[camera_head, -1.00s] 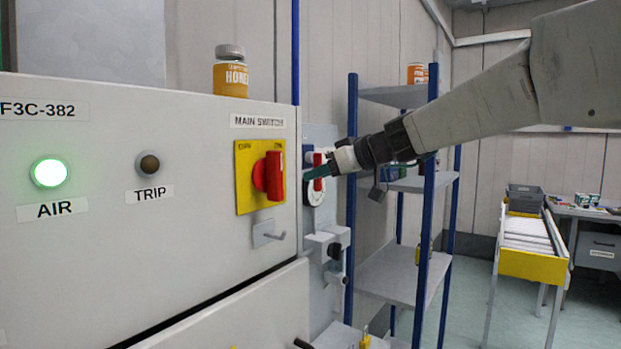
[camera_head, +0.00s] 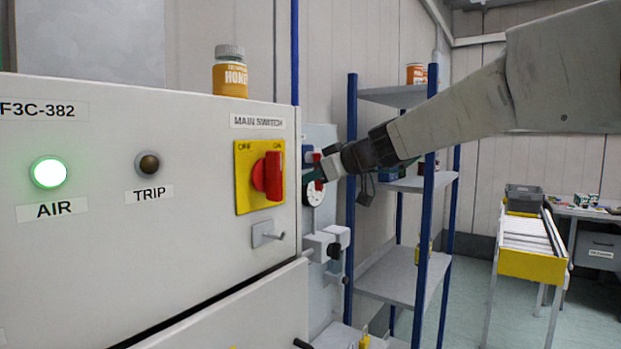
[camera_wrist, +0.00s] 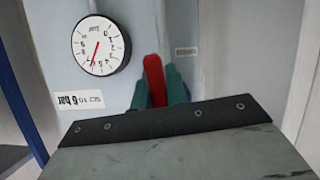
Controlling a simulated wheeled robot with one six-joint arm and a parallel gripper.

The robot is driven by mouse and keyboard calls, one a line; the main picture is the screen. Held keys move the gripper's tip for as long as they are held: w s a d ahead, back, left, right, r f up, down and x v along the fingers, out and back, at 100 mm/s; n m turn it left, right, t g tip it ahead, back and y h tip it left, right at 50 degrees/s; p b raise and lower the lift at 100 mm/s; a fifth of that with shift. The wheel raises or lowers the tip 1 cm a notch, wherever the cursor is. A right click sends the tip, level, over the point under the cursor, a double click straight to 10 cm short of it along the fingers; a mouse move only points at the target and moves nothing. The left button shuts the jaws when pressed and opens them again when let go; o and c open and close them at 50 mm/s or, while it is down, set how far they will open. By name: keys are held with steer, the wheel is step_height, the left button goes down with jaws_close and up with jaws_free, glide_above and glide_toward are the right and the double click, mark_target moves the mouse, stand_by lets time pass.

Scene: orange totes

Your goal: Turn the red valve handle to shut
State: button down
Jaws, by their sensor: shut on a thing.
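The red valve handle (camera_wrist: 154,78) stands nearly upright in the wrist view, leaning slightly. The teal fingers of my gripper (camera_wrist: 156,92) are on either side of it and shut on it. In the head view, my gripper (camera_head: 313,175) reaches in from the right to the grey panel beside the cabinet. There, only a small red part of the handle (camera_head: 316,157) shows above the fingers. The handle's base and pipe are hidden by my gripper in the wrist view.
A round gauge (camera_wrist: 100,46) sits beside the handle, with a pressure label below. A blue-posted shelf (camera_head: 352,200) stands close to my arm.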

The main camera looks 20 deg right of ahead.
steer(key=shift+w+d+n+h, duration=0.2)
steer(key=shift+d+n+h, duration=0.1)
steer(key=shift+n, duration=0.2)
steer(key=c, duration=1.4)
jaws_free()
steer(key=v, duration=0.7)
steer(key=shift+s+d, duration=0.15)
steer(key=shift+s, duration=0.25)
